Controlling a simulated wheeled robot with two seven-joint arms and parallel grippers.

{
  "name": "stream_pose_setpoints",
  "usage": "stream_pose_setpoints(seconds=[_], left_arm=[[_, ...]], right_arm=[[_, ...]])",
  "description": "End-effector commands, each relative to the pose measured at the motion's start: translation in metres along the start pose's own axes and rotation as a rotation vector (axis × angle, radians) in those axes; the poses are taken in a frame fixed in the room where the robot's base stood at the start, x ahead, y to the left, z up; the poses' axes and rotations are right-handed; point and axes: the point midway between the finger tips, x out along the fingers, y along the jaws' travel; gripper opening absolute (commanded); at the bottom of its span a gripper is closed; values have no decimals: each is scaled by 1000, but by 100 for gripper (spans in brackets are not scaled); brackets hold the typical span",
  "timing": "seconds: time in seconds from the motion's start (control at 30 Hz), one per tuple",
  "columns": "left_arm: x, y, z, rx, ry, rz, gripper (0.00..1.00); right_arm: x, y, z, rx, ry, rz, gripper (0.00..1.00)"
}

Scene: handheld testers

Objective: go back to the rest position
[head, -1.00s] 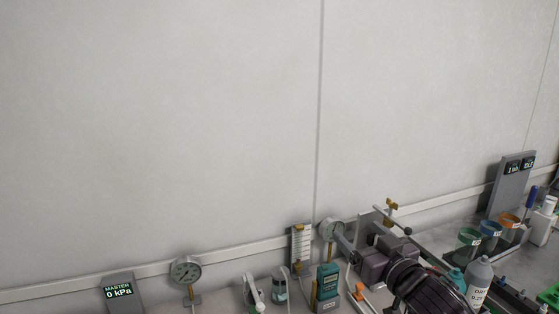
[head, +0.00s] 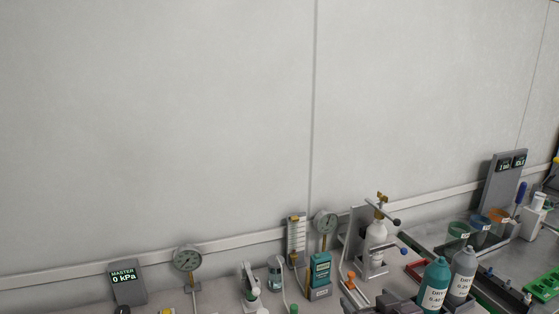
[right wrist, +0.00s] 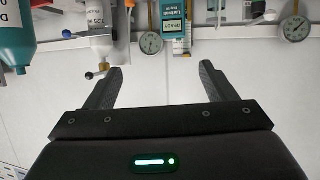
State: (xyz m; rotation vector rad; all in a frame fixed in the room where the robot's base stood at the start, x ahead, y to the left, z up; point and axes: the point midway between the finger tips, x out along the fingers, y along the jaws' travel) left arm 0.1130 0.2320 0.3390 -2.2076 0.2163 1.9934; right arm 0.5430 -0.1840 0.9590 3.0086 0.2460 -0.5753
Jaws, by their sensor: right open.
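My right gripper shows in the right wrist view (right wrist: 163,70) with its two dark fingers wide apart and nothing between them. In the head view only a dark part of my right arm shows at the bottom edge, right of centre, in front of the bench things. My left gripper is not in view.
A teal tester (head: 320,270) stands in its dock near a round gauge (head: 325,222). A gas cylinder stand (head: 375,240), a teal bottle (head: 433,283) and a grey bottle (head: 462,272) stand to the right. A MASTER display (head: 126,284) is at left. The wall above is bare.

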Motion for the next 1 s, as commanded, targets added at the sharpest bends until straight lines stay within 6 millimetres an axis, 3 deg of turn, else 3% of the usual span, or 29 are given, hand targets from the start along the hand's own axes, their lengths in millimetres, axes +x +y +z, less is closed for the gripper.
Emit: stream_pose_setpoints(seconds=[0.1,0.3,0.5,0.7,1.0], left_arm=[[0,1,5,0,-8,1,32],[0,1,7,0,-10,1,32],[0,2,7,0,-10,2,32],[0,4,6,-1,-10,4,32],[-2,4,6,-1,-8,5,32]], right_arm=[[-17,-4,48,3,-158,32,78],[-60,-13,121,0,-441,57,78],[-107,-22,173,1,-680,40,78],[-153,-33,209,10,-880,-1,78],[-108,-35,278,5,-915,-7,78]])
